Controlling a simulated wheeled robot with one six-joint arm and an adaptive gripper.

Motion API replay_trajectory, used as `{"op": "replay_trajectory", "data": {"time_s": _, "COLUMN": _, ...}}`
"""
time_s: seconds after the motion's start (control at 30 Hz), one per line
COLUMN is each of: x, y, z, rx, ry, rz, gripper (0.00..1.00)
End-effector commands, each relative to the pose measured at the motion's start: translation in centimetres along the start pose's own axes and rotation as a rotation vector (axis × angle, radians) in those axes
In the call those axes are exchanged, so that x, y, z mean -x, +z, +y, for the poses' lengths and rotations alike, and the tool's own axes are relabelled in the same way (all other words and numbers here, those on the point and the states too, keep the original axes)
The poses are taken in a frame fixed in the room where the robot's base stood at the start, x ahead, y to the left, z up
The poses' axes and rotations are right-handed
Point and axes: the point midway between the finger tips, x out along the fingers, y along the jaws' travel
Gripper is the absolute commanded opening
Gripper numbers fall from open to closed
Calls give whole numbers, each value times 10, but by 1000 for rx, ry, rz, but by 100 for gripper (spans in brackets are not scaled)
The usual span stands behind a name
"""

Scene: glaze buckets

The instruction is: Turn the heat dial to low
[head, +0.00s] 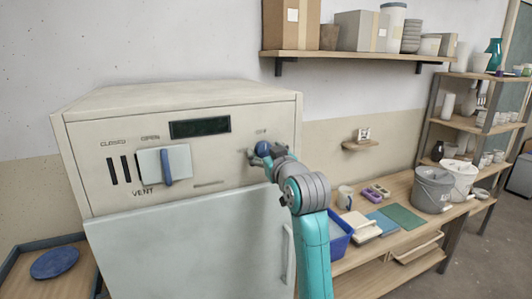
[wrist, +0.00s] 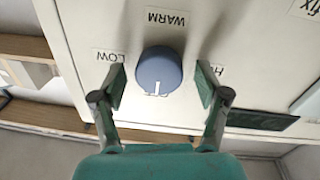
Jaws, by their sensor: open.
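The blue-grey heat dial (wrist: 158,66) is on the front panel of a cream kiln (head: 200,106). In the wrist view its white pointer line points down, toward a partly covered label that seems to read OFF. The LOW label (wrist: 111,56) is left of the dial, the WARM label (wrist: 166,18) above it, and a label at right is partly hidden by a finger. My gripper (wrist: 162,88) is open, with one finger on each side of the dial and visible gaps between. In the head view the dial (head: 262,148) is partly hidden by my gripper (head: 264,156).
A vent slider (head: 166,167) with a blue handle is left on the panel, above the kiln door (head: 190,245). A wooden bench (head: 385,255) at right holds a blue bin (head: 338,232), a grey bucket (head: 432,188) and a white bucket (head: 461,178). A shelf (head: 350,55) hangs above.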

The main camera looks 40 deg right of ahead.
Motion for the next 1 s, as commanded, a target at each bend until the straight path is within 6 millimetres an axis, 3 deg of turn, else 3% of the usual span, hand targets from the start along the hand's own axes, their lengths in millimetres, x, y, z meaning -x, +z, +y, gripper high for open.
{"op": "replay_trajectory", "data": {"time_s": 0.2, "x": 0, "y": 0, "z": 0, "rx": 0, "ry": 0, "rz": 0, "gripper": 74}}
{"op": "replay_trajectory", "data": {"time_s": 0.47, "x": 0, "y": 0, "z": 0, "rx": 0, "ry": 0, "rz": 0, "gripper": 14}}
{"op": "replay_trajectory", "data": {"time_s": 0.77, "x": 0, "y": 0, "z": 0, "rx": -26, "ry": -1, "rz": -2, "gripper": 14}}
{"op": "replay_trajectory", "data": {"time_s": 1.0, "x": 0, "y": 0, "z": 0, "rx": -146, "ry": -2, "rz": -10, "gripper": 14}}
